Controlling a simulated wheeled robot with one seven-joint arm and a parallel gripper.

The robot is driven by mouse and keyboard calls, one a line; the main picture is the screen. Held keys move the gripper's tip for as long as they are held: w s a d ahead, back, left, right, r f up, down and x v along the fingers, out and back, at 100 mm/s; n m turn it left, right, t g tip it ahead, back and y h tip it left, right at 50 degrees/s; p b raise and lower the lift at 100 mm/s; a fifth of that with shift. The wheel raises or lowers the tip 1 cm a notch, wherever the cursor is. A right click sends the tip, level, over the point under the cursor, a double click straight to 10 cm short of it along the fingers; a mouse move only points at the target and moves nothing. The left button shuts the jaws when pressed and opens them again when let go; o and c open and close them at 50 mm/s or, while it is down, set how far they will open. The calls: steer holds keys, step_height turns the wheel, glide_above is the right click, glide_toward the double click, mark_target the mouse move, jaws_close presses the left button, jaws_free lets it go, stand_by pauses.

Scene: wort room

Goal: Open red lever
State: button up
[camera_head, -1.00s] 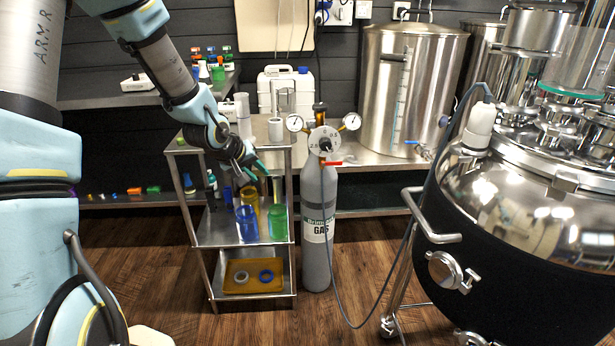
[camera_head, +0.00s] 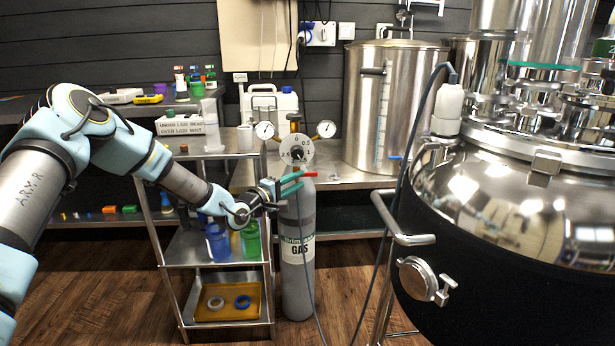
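The gas cylinder (camera_head: 297,270) stands upright beside the metal cart, with a round regulator gauge on top. The red lever (camera_head: 309,173) sticks out to the right below the gauge, roughly level. My gripper (camera_head: 299,181) reaches in from the left, in front of the cylinder's neck. Its two green fingers are apart, and the tips are close to the lever's left part. I cannot tell whether they touch it. The gripper hides part of the cylinder's neck and valve.
The cart (camera_head: 215,250) holds blue and green cups and a yellow tray (camera_head: 250,311) with two rings. A steel pot (camera_head: 420,105) stands on the bench behind. A large black-and-chrome vessel (camera_head: 480,270) with a handle takes up the right side. A hose runs down between cylinder and vessel.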

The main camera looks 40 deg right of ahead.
mark_target(309, 175)
steer(key=d, duration=0.6)
steer(key=shift+w+d, duration=0.15)
steer(key=shift+w, duration=0.15)
jaws_close()
